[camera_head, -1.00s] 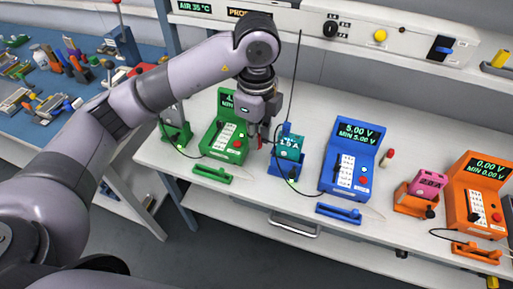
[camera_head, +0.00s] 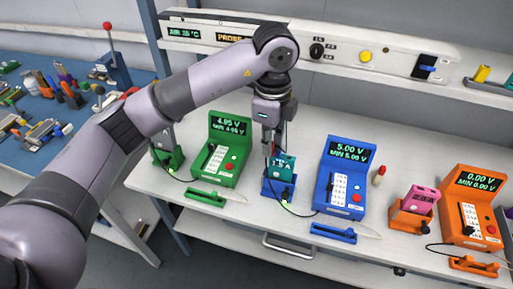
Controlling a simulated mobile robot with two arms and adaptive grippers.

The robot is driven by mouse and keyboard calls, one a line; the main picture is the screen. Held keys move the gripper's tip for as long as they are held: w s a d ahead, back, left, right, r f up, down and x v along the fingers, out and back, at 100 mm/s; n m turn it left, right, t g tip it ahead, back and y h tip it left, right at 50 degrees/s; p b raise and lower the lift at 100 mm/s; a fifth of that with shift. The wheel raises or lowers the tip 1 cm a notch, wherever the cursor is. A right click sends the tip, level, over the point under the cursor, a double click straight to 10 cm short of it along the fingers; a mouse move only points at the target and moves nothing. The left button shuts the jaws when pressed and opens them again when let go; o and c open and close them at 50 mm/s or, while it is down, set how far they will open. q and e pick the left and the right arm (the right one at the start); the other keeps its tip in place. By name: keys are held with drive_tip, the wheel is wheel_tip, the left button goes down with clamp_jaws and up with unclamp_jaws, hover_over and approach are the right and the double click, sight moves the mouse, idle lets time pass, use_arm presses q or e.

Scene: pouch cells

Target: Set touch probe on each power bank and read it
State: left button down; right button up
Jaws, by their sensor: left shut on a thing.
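My left gripper (camera_head: 272,143) points down at the teal power bank (camera_head: 286,164), which stands in a blue cradle (camera_head: 275,188). It is shut on a slim piece that looks like the touch probe, mostly hidden by the fingers. Contact with the bank cannot be told. The blue meter (camera_head: 346,172) reads 5.00 V, MIN 5.00 V. The green meter (camera_head: 223,148) reads about 4.95 V; my arm partly hides its cradle (camera_head: 168,158). A pink power bank (camera_head: 421,199) stands in an orange cradle (camera_head: 409,221). The orange meter (camera_head: 472,207) reads 0.00 V. My right gripper is not in view.
Green (camera_head: 205,198), blue (camera_head: 333,233) and orange (camera_head: 473,265) holders lie along the front of the white bench (camera_head: 256,213). Thin cables run to the cradles. A small red-topped item (camera_head: 379,175) stands beside the blue meter. A blue bench (camera_head: 40,100) with tools is at left.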

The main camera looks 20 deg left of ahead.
use_arm(q)
drive_tip(key=w+d, duration=0.4)
drive_tip(key=w, duration=0.1)
drive_tip(key=shift+w+d+f+b, duration=0.3)
drive_tip(key=shift+d+f, duration=0.1)
drive_tip(key=shift+g, duration=0.8)
drive_tip(key=shift+w+f+b, duration=0.2)
drive_tip(key=shift+f+b, duration=0.25)
drive_tip(key=shift+f, duration=2.05)
drive_tip(key=shift+f, duration=0.5)
drive_tip(key=shift+r, duration=0.1)
drive_tip(key=shift+w+r+p, duration=0.2)
drive_tip(key=shift+r+p, duration=0.7)
drive_tip(key=shift+r, duration=0.55)
drive_tip(key=shift+w+r+p, duration=0.15)
drive_tip(key=shift+r+p, duration=0.75)
drive_tip(key=shift+r, duration=0.55)
drive_tip(key=shift+r, duration=0.1)
